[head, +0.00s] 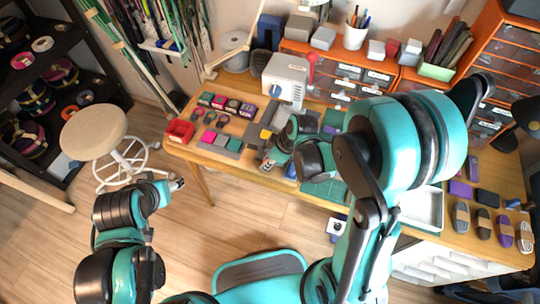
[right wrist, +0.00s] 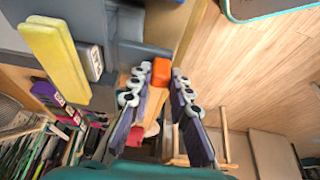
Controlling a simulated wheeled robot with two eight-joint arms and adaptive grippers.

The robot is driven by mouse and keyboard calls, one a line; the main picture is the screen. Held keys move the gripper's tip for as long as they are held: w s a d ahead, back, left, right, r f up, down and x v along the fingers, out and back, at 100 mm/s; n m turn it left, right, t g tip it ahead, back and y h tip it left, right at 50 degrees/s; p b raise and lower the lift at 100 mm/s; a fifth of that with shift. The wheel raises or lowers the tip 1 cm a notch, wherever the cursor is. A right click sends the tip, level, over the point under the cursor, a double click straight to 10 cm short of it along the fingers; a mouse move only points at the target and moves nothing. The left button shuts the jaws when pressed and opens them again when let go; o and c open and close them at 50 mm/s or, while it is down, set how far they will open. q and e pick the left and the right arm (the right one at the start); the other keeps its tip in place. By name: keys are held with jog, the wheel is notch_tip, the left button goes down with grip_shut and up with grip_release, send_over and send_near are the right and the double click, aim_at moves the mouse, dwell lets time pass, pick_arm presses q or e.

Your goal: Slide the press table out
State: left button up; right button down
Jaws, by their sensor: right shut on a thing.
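An orange block-like handle (right wrist: 161,72) sits between the fingertips of my right gripper (right wrist: 158,88) in the right wrist view. The gripper is shut on it. The handle adjoins a grey fixture (right wrist: 140,52), which looks like the press table. A yellow bar (right wrist: 55,60) lies beside it. In the head view my right gripper (head: 276,150) is low over the front edge of the bench, by a grey and yellow fixture (head: 265,134); the arm hides part of it. My left gripper (head: 178,184) hangs over the floor, away from the bench; its fingers are too small to judge.
A white machine (head: 285,75) with a blue knob and red lever stands behind the fixture. A red tray (head: 180,131) and colored pieces lie on the left of the bench. A white tray (head: 422,208) is on the right.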

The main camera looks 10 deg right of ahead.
jog(key=shift+s, duration=0.1)
jog(key=c, duration=1.4)
grip_release()
jog(key=shift+a, duration=0.1)
jog(key=v, duration=1.2)
jog(key=s+d+r+m+t+h, duration=0.3)
jog(key=s+r+m+t, duration=0.1)
jog(key=m, duration=0.7)
jog(key=s+r, duration=0.1)
jog(key=s, duration=0.1)
jog(key=shift+s+d+t+h, duration=0.2)
jog(key=shift+s+t+h, duration=0.1)
jog(key=shift+s+h, duration=0.1)
